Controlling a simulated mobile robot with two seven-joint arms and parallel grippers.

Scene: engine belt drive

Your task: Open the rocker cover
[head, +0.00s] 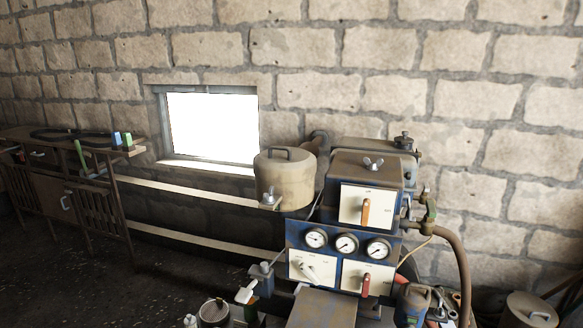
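The engine (299,231) stands right of centre in the head view, with gauges and lever panels on its blue front. A box-shaped brown cover (338,165) with a wing nut (373,163) sits shut on top of it; it looks like the rocker cover, but no label confirms this. A round tan cover (285,180) with a top handle (288,153) sits to its left, with another wing nut (269,198) low on its front. Neither of my grippers shows in this view.
A workbench (55,178) with tools stands at the far left. A lit window (212,128) is in the stone wall behind. A curved pipe (458,262) runs down the engine's right side. A round lidded can (530,311) is at the lower right. Dark floor lies open at left.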

